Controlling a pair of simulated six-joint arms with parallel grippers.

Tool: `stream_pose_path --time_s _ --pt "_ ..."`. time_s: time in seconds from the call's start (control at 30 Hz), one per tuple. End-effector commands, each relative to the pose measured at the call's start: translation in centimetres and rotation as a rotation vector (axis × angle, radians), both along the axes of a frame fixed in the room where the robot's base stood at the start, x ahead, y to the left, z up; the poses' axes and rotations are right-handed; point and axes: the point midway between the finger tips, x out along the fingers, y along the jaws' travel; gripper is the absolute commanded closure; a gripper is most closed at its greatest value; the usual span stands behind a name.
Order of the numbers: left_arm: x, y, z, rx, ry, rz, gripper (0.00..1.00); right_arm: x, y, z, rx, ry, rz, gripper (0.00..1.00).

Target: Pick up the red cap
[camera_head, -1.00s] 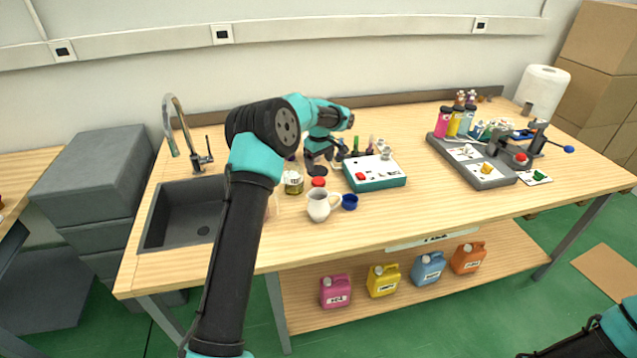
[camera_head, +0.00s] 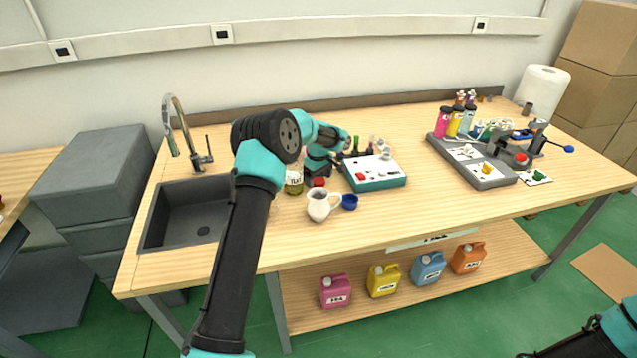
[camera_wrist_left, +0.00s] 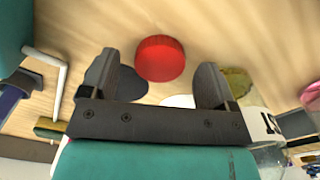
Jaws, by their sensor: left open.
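The red cap (camera_head: 318,182) lies on the wooden table behind the white jug, beside a glass jar with yellowish contents. In the left wrist view the round red cap (camera_wrist_left: 160,56) shows ahead, between the lines of the two dark fingers. My left gripper (camera_wrist_left: 158,66) is open and empty, with clear space on both sides of the cap. In the head view my left gripper (camera_head: 319,170) is small, pointing down just behind and above the cap. My right gripper is out of view; only part of that arm shows at the lower right.
The white jug (camera_head: 319,206) and a blue cap (camera_head: 349,202) stand in front of the red cap. The glass jar (camera_head: 294,183) is close on its left. A teal-and-white box (camera_head: 376,184) with small items is on its right. The front right tabletop is clear.

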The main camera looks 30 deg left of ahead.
Motion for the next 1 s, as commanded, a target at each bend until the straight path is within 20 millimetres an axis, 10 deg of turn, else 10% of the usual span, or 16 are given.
stream_pose_path --time_s 0.57,1.0 --pt "0.01 -0.03 -0.76 0.0 -0.001 -0.001 0.18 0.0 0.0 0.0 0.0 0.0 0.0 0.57" --pt "0.01 -0.03 -0.75 0.0 -0.001 -0.001 0.6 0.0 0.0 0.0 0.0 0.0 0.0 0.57"
